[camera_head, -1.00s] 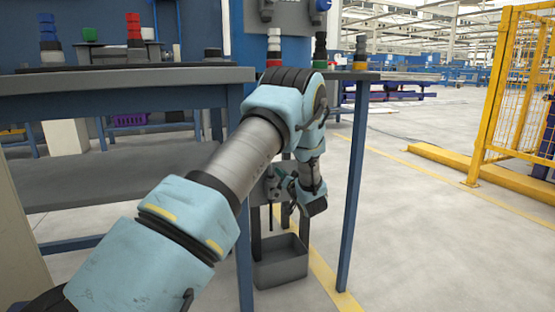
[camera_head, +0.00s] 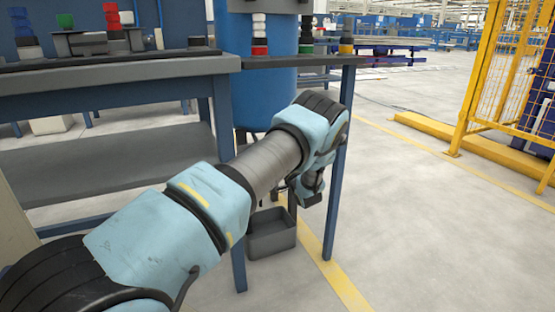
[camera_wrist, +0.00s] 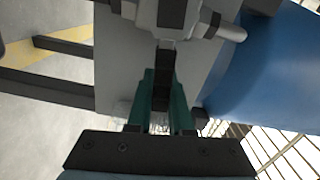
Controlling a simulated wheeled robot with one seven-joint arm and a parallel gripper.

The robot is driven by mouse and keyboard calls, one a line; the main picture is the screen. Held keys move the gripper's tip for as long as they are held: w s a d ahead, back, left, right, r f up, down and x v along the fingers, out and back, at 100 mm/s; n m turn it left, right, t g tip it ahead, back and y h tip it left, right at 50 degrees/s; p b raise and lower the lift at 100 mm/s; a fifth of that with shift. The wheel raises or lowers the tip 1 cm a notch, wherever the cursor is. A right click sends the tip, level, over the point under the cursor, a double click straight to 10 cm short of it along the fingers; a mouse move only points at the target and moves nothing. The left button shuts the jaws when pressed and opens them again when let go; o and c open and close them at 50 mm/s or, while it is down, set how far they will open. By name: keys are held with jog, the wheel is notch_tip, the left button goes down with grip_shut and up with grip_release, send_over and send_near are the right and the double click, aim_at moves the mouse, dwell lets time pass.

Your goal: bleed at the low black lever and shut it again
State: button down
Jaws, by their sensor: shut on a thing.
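The low black lever (camera_wrist: 162,92) shows in the wrist view, below a grey valve body (camera_wrist: 172,40). It points toward me, between the two teal fingers of my gripper (camera_wrist: 163,100). The fingers are closed on it from both sides. In the head view my own arm hides the lever and most of my gripper, low beside the bench's right leg. I cannot see whether anything flows from the valve.
A grey open bin (camera_head: 271,238) stands on the floor under the valve area. A blue tank (camera_head: 264,85) stands behind the bench (camera_head: 120,70), and also shows in the wrist view (camera_wrist: 265,70). A yellow fence (camera_head: 490,75) is at right, with clear floor before it.

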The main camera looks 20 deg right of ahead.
jog(key=shift+f+m, duration=0.65)
jog(key=shift+m, duration=0.25)
jog(key=c, duration=0.8)
grip_release()
jog(key=s+p, duration=0.1)
jog(key=s, duration=0.2)
jog(key=s+d+p, duration=0.1)
jog(key=s, duration=0.3)
jog(key=s+p, duration=0.1)
jog(key=s, duration=0.2)
jog(key=shift+s+d, duration=0.2)
jog(key=shift+s, duration=0.15)
jog(key=shift+s, duration=0.1)
